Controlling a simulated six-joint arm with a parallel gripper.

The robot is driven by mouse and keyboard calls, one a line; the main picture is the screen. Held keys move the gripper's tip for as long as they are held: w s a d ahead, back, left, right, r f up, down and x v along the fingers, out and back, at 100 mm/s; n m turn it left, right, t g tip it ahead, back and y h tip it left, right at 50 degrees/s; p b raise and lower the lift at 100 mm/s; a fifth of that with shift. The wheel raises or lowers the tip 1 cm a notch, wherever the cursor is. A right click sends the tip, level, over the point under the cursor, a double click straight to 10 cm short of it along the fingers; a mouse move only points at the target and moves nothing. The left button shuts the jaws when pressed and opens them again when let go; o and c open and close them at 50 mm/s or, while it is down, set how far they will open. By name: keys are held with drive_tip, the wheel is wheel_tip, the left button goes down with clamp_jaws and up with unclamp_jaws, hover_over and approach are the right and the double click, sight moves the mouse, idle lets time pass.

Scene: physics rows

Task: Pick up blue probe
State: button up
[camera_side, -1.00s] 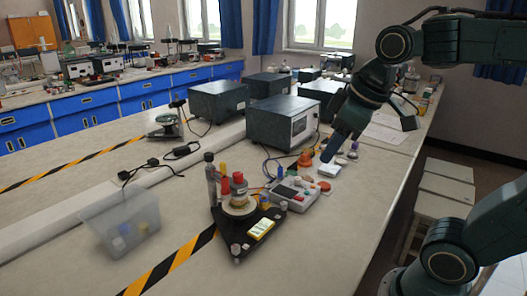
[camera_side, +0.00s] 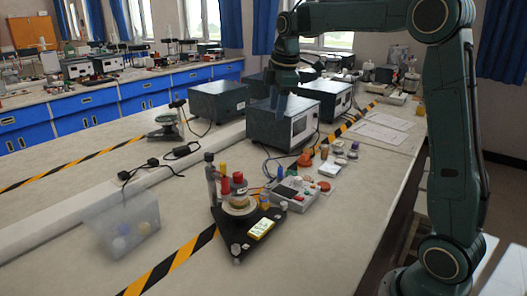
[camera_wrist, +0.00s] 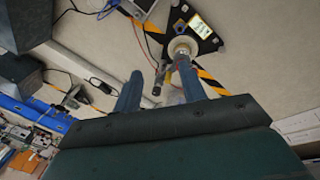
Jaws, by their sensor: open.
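A small blue upright piece (camera_side: 280,173) stands at the back edge of the grey-white meter box (camera_side: 298,192). It may be the blue probe, but it is too small to tell. My gripper (camera_side: 279,106) is raised in front of the dark-cased instrument (camera_side: 283,122) in the side view, well apart from the blue piece. In the wrist view its two blue-grey fingers (camera_wrist: 160,90) are spread with nothing held between them.
The black base carries red-topped and dark cylinders. A translucent bin (camera_side: 103,226) with small round things stands at the left. Several dark-cased instruments stand behind. Thin cables (camera_side: 268,160) run near the meter. The front right bench is clear.

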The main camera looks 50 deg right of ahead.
drive_tip(key=w+d+f+n+g, duration=0.1)
drive_tip(key=w+d+f+n, duration=0.3)
drive_tip(key=w+d+f, duration=0.5)
drive_tip(key=n+g, duration=0.1)
drive_tip(key=n, duration=0.3)
hover_over(280, 167)
wheel_tip(280, 167, down, 8)
drive_tip(key=shift+a+f+y, duration=0.1)
drive_tip(key=shift+f+y, duration=0.1)
drive_tip(key=shift+y, duration=0.2)
drive_tip(key=shift+f, duration=0.1)
drive_tip(key=shift+f, duration=4.15)
drive_tip(key=shift+s+f, duration=0.1)
drive_tip(key=shift+f, duration=2.5)
